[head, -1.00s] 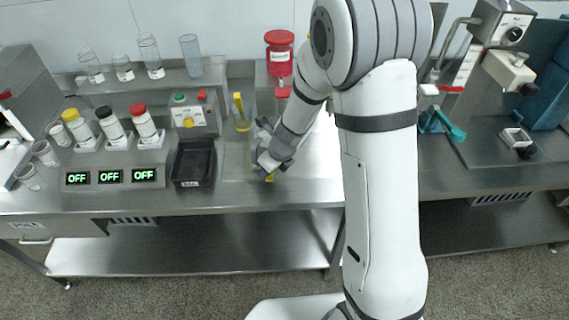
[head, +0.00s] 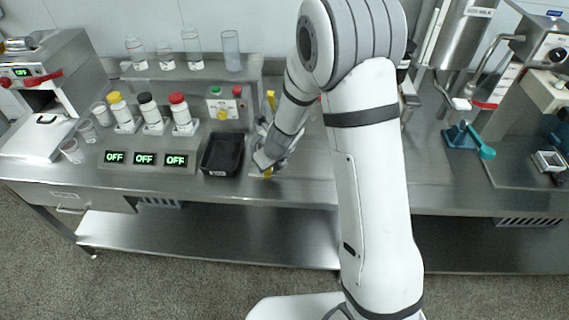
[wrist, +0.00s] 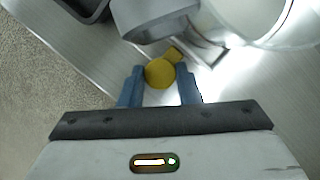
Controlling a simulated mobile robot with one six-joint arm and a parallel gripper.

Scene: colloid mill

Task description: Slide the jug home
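My gripper (head: 267,167) is low over the front of the bench, just right of the black tray. Its two blue fingers (wrist: 160,86) stand on both sides of a round yellow knob (wrist: 160,72), with no clear gap, so they look shut on it. A bit of yellow also shows under the gripper in the head view. A short yellow stem joins the knob to something behind it. A large pale round vessel (wrist: 207,22), perhaps the jug, is just beyond at the upper right in the wrist view. In the head view my arm hides it.
The black tray (head: 207,172) is close on the gripper's left. Several bottles and a switch box with a yellow knob (head: 222,115) stand behind. An upright yellow part (head: 271,100) is behind the gripper.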

